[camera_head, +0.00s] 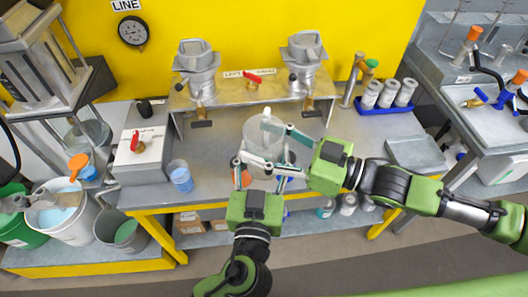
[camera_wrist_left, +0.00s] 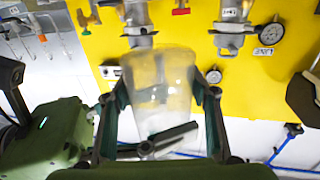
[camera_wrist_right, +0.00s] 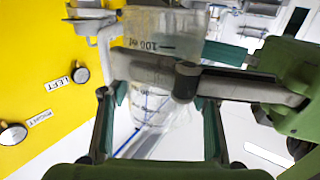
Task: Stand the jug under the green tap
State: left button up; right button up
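The clear jug (camera_head: 258,131) is at the front middle of the bench, below and between two grey drums. My left gripper (camera_head: 263,164) reaches it from the front. In the left wrist view the jug (camera_wrist_left: 162,88) fills the space between the fingers, which seem to touch its sides. My right gripper (camera_head: 262,140) comes from the right with its fingers apart around the jug. In the right wrist view the jug (camera_wrist_right: 160,42) shows a volume mark, with a grey finger bar crossing it. Brass taps (camera_head: 202,122) (camera_head: 311,112) hang under the drums.
A grey control box (camera_head: 141,158) and a cup of blue liquid (camera_head: 181,178) stand at the left. A yellow panel (camera_head: 250,30) closes the back. Some bench beside the jug is clear.

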jog(key=shift+o, duration=1.3)
